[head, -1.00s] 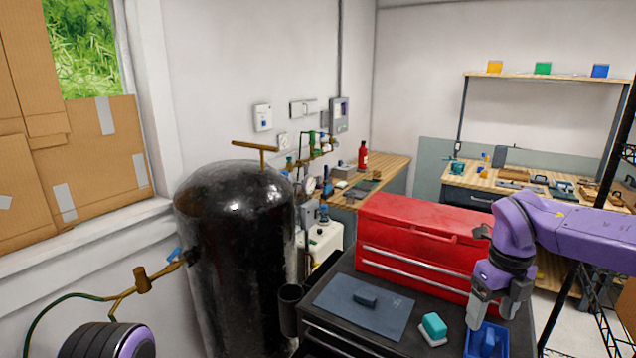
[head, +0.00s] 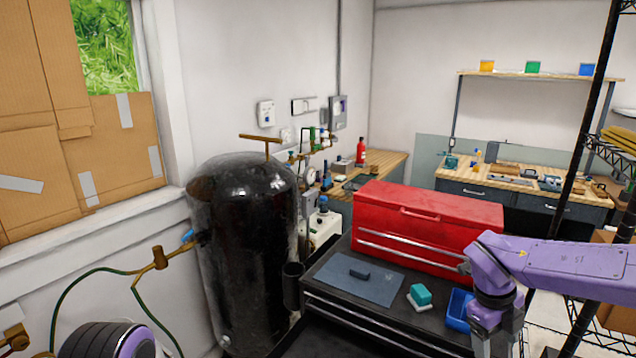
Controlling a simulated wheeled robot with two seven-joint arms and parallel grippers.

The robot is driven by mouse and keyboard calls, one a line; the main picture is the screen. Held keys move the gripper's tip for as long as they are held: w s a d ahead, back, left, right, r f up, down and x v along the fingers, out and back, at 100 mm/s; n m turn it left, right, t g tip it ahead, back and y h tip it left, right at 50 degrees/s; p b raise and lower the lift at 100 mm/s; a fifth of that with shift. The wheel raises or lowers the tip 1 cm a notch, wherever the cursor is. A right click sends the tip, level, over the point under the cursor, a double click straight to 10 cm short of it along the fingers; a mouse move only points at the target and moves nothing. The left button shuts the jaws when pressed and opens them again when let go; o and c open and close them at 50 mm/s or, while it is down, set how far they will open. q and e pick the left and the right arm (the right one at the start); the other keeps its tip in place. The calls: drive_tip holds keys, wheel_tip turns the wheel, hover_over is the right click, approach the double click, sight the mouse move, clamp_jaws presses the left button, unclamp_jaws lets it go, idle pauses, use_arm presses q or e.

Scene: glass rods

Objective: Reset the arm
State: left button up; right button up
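My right arm comes in from the right. Its gripper (head: 497,342) hangs down at the bottom edge, over the right end of the black cart, in front of a small blue bin (head: 459,309). The fingertips are cut off by the frame, so the gap between them cannot be read. I see nothing held in it. My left gripper is not in view; only a round dark and purple part of my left arm shows at the bottom left.
A red toolbox (head: 425,222) stands on the black cart. A black tank (head: 245,250) stands left. Shelving (head: 588,110) rises at right.

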drive_tip(key=s+d+f+n+t+h, duration=0.1)
drive_tip(key=s+f+n+t+h, duration=0.1)
drive_tip(key=s+f+n, duration=0.4)
drive_tip(key=s+d+f+n+t+h, duration=0.15)
drive_tip(key=f+n, duration=0.25)
drive_tip(key=f, duration=0.4)
drive_tip(key=s+f+n+t+h, duration=0.1)
drive_tip(key=s+f+n+h, duration=0.2)
drive_tip(key=f+n, duration=0.35)
drive_tip(key=s+a+f+n+y, duration=0.3)
drive_tip(key=s+f+n, duration=0.15)
drive_tip(key=s, duration=0.55)
drive_tip(key=s+a+f+n+y, duration=0.35)
drive_tip(key=s+f, duration=0.25)
drive_tip(key=s, duration=0.3)
use_arm(q)
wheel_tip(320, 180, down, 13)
drive_tip(key=b, duration=1.3)
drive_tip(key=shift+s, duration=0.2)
use_arm(e)
wheel_tip(320, 180, down, 13)
drive_tip(key=shift+r+n, duration=0.15)
drive_tip(key=shift+n, duration=0.2)
drive_tip(key=shift+w+g, duration=0.1)
drive_tip(key=shift+g, duration=0.15)
